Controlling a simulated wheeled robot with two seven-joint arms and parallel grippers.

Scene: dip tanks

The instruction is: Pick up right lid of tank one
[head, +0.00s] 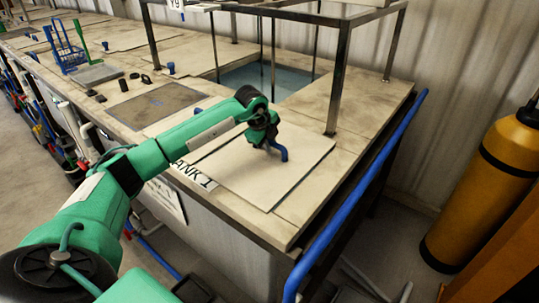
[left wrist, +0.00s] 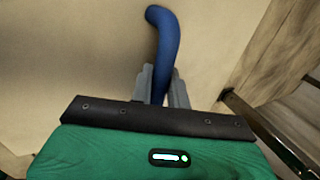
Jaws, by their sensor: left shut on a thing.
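The right lid of tank one (head: 243,178) is a pale flat panel on the tank top at the near end, with a blue handle (head: 283,153) near its far right part. The "TANK 1" label (head: 196,174) is partly hidden behind my left arm. My left gripper (head: 271,146) is at the handle, shut on it. In the left wrist view the curved blue handle (left wrist: 164,40) rises between the grey fingers (left wrist: 160,88), with the pale lid (left wrist: 75,60) behind it. The lid appears to lie flat on the tank top. My right gripper is not in view.
A metal frame (head: 341,75) stands over an open tank of bluish liquid (head: 262,78) behind the lid. A blue rail (head: 352,197) runs along the right edge. A yellow cylinder (head: 490,185) stands at the right. Blue and green racks (head: 66,48) sit at the far left.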

